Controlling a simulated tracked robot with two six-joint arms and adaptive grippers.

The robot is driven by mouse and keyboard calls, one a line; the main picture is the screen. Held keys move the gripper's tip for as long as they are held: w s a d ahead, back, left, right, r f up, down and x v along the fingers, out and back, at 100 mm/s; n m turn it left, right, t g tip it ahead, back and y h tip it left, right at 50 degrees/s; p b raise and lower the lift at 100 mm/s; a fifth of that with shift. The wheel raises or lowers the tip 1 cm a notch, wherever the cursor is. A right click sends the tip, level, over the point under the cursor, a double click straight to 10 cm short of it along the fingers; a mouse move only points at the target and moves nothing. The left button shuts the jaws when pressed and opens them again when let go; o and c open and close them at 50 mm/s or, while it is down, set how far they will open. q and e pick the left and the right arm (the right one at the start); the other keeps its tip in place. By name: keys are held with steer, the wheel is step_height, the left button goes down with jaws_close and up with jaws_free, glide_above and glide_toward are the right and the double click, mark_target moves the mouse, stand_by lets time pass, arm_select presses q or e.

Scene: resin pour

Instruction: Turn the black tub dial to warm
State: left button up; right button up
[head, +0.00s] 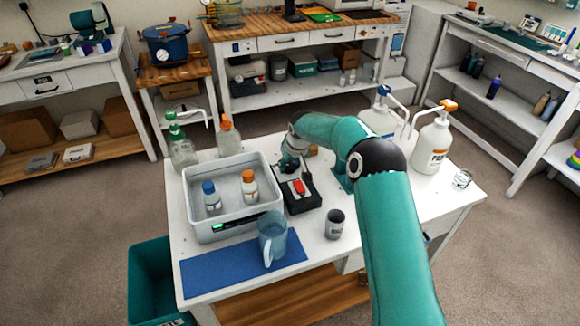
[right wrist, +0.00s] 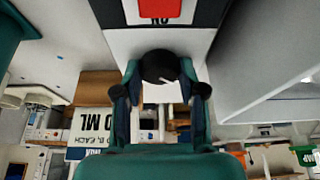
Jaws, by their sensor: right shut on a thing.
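In the head view my right gripper (head: 293,163) is at the far end of the black control box (head: 303,204) and hides the dial there. The box has a red switch (head: 299,187), also in the right wrist view (right wrist: 161,8). The grey tub (head: 233,230) stands left of the box. My left gripper is not in view.
A blue-capped bottle (head: 211,202) and an orange-capped bottle (head: 249,187) stand in the tub. A jug (head: 272,242) is on the blue mat (head: 212,276); a grey cup (head: 335,225) stands right of it. White pump bottles (head: 432,146) stand at the right.

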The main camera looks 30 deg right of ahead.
steer(key=m+b, duration=0.1)
steer(key=m+h+b, duration=0.1)
steer(key=m+b, duration=0.1)
steer(key=b, duration=0.1)
steer(key=shift+w+a+f, duration=0.1)
steer(key=shift+a+f, duration=0.1)
steer(key=shift+f, duration=0.05)
steer(key=m+g+h+b, duration=0.1)
steer(key=m, duration=0.2)
steer(key=shift+r, duration=0.15)
steer(key=shift+a+r+m+g+h, duration=0.1)
steer(key=shift+m+g+h, duration=0.35)
steer(key=shift+m, duration=1.15)
steer(key=o, duration=1.1)
steer(key=shift+o, duration=0.2)
steer(key=v, duration=1.1)
steer(key=shift+a+r, duration=0.15)
steer(key=shift+r, duration=0.25)
